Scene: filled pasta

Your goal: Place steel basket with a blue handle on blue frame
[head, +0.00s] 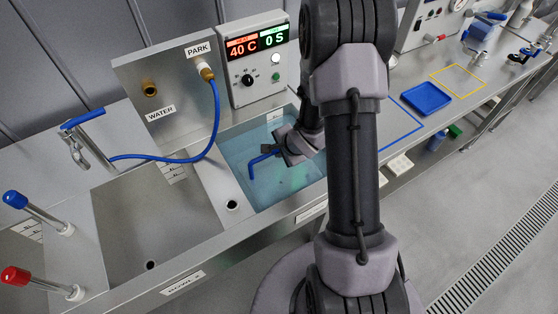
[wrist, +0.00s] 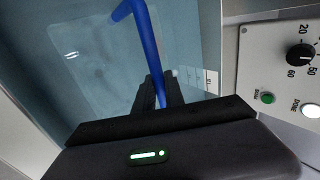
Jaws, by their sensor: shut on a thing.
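The basket's blue handle (head: 262,160) shows above the water bath in the head view. It also shows in the wrist view (wrist: 150,45), rising from between the fingers. My gripper (head: 283,153) is shut on the handle; its dark fingers show in the wrist view (wrist: 160,92). The steel body of the basket cannot be made out clearly; only a faint pale outline shows in the blue water in the wrist view. The blue frame (head: 406,111) is an outline on the counter to the right, partly hidden behind my arm.
The water bath (head: 240,140) has a control box (head: 255,60) behind it, reading 40 C and 0 S. A sink (head: 150,215) with a blue hose (head: 170,155) lies left. A blue tray (head: 427,97) and a yellow frame (head: 458,68) lie right of the blue frame.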

